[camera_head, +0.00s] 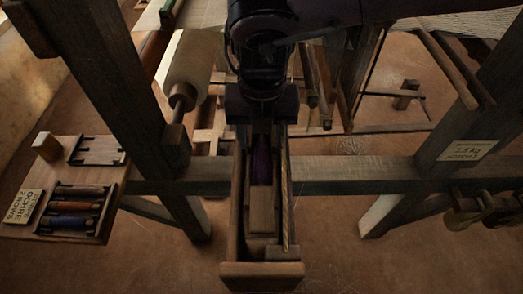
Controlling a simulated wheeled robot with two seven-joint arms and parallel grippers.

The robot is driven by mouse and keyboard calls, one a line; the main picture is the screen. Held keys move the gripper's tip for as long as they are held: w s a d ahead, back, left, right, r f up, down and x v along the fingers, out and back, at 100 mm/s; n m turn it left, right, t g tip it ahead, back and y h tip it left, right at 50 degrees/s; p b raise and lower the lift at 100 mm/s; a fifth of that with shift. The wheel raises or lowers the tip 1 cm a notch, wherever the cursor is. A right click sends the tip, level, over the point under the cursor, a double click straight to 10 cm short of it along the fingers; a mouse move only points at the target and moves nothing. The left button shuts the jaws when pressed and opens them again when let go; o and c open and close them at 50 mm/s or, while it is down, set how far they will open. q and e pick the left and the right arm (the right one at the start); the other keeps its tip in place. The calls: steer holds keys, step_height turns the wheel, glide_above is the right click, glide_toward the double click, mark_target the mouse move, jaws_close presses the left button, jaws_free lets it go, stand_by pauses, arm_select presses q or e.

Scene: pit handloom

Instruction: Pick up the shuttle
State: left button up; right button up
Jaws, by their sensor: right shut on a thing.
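The shuttle (262,160) lies lengthwise in a narrow open wooden box (237,215) at the centre. Dark purple yarn shows in its middle, and a pale wooden piece lies in line with it at the near side. My right gripper (262,138) comes down from above at the far part of the box. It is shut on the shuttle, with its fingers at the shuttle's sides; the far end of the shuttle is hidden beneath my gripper. My left gripper is not in view.
A thin rod (285,195) runs along the box's right side. Heavy loom posts (115,95) and a crossbeam (340,170) stand around it. A side shelf (125,172) at left holds a rack of colored bobbins (75,207) and a label card (22,206).

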steer(key=shift+r, duration=0.15)
step_height(320, 180, up, 20)
steer(key=p, duration=0.2)
stand_by(0.6)
